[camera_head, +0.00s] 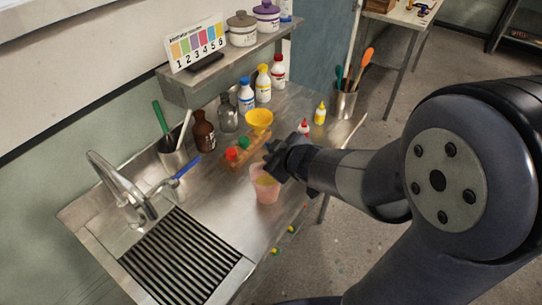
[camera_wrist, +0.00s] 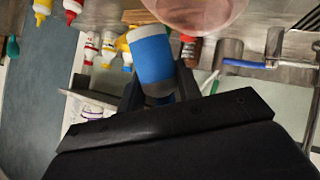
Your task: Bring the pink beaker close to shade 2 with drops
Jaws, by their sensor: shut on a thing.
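My gripper (camera_head: 274,160) is just above and behind the beaker's rim in the head view. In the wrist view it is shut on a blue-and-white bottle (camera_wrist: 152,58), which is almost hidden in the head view. The bottle's tip is not clear, and I see no drop falling. The numbered shade card (camera_head: 196,45) stands on the shelf, with coloured patches above several numbers, 2 among them.
Red-capped (camera_head: 304,128) and yellow (camera_head: 320,114) small bottles stand to the right. The sink's ribbed drainer (camera_head: 185,256) is at front left.

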